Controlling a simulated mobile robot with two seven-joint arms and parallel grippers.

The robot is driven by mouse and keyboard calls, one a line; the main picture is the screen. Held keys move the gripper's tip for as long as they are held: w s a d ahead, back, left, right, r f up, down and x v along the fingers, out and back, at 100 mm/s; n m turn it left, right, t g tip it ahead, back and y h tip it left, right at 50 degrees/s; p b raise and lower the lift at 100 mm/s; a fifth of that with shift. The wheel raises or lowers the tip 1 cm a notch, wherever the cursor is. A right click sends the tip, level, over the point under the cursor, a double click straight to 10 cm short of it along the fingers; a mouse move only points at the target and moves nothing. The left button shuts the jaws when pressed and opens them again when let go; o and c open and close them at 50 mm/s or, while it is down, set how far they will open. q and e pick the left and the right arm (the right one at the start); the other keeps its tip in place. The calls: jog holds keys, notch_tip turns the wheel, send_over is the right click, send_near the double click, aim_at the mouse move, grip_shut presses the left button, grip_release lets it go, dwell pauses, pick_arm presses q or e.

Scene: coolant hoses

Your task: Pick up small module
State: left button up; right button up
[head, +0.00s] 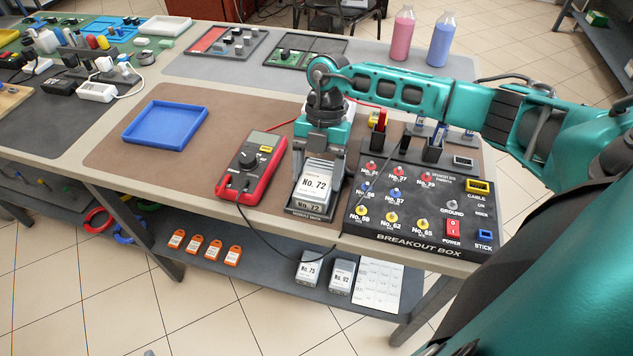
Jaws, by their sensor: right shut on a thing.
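A small grey-white module labelled No. 72 (316,178) stands in a dark holder (310,213) on the brown mat, between the red multimeter and the black breakout box. My right gripper (322,158) comes down from above and is shut on the module's upper part. The gripper hides the module's top. The module's lower end is at the holder, and I cannot tell whether it is lifted at all. My left gripper is not in view.
A red multimeter (252,168) with cables stands close left, and the breakout box (420,210) close right. A blue tray (166,125) is empty at the left. Two similar modules (309,269) lie on the lower shelf. Mat between tray and multimeter is clear.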

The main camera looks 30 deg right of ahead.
aim_at(317, 175)
jog(key=c, duration=0.5)
jog(key=shift+o, duration=0.2)
jog(key=shift+r, duration=0.15)
notch_tip(317, 175, up, 20)
jog(key=p, duration=0.1)
jog(key=shift+r, duration=0.15)
